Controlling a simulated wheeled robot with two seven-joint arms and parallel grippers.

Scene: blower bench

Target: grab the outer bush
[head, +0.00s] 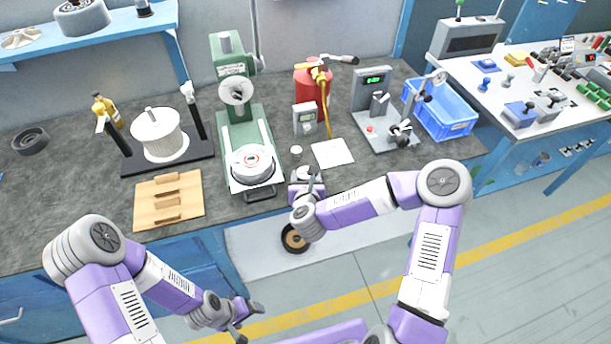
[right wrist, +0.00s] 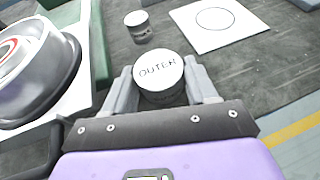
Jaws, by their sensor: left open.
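The outer bush (right wrist: 160,72) is a short round piece with a white top marked OUTER. In the right wrist view it sits between the two fingers of my right gripper (right wrist: 162,84). The fingers flank it closely; whether both press on it is not clear. In the head view the bush (head: 308,173) is partly hidden by my right gripper (head: 306,178), at the bench's front edge. I cannot tell whether the bush rests on the bench. My left gripper (head: 246,318) is open and empty, low in front of the bench.
A green press (head: 236,120) with a round metal housing (head: 252,163) stands left of the bush. A small white-topped cylinder (right wrist: 137,22) and a white card (right wrist: 212,22) lie behind it. A wooden block holder (head: 168,202) is further left. A blue crate (head: 440,110) stands right.

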